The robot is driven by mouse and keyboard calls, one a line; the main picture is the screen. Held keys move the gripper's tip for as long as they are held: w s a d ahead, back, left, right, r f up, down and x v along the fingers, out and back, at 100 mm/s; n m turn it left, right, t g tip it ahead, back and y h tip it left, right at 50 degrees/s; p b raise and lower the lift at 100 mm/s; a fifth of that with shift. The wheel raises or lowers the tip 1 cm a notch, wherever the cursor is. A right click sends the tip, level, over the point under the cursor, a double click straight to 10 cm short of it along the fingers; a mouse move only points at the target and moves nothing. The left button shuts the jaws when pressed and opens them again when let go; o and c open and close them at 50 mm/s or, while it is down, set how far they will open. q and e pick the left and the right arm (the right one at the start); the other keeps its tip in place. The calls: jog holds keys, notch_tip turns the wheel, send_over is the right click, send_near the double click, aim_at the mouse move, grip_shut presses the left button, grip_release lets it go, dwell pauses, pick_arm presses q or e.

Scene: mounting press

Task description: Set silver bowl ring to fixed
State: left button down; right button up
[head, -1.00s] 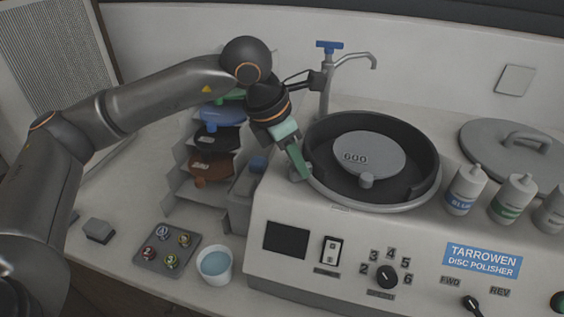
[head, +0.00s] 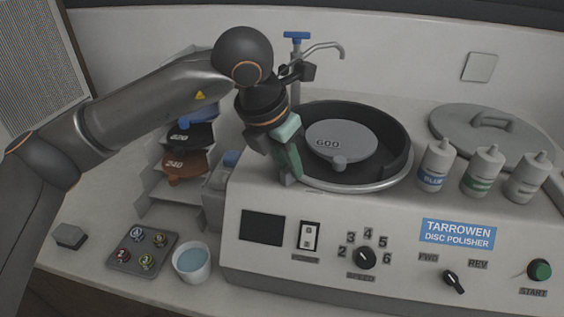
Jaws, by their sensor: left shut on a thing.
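The silver bowl ring (head: 376,185) is the bright rim around the dark bowl of the disc polisher (head: 330,215). A grey disc marked 600 (head: 350,138) lies in the bowl, with a small grey knob in front of it. My left gripper (head: 291,176) comes down at the ring's front left edge. Its green fingers are shut at the ring, and they hide the part they grip and that stretch of the rim. No fixed mark for the ring is readable. My right gripper is not in view.
A tap (head: 297,65) stands behind the bowl. A round lid (head: 490,135) and several bottles (head: 436,165) are at the right. A disc rack (head: 185,165), a sample tray (head: 143,250) and a cup of blue liquid (head: 192,262) are at the left.

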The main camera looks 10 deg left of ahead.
pick_arm(q)
jog(key=shift+d, duration=0.15)
jog(key=c, duration=0.8)
grip_release()
jog(key=shift+o, duration=0.2)
jog(key=v, duration=1.2)
jog(key=shift+s+r+b, duration=0.2)
jog(key=shift+r+b, duration=0.05)
jog(key=shift+b, duration=0.2)
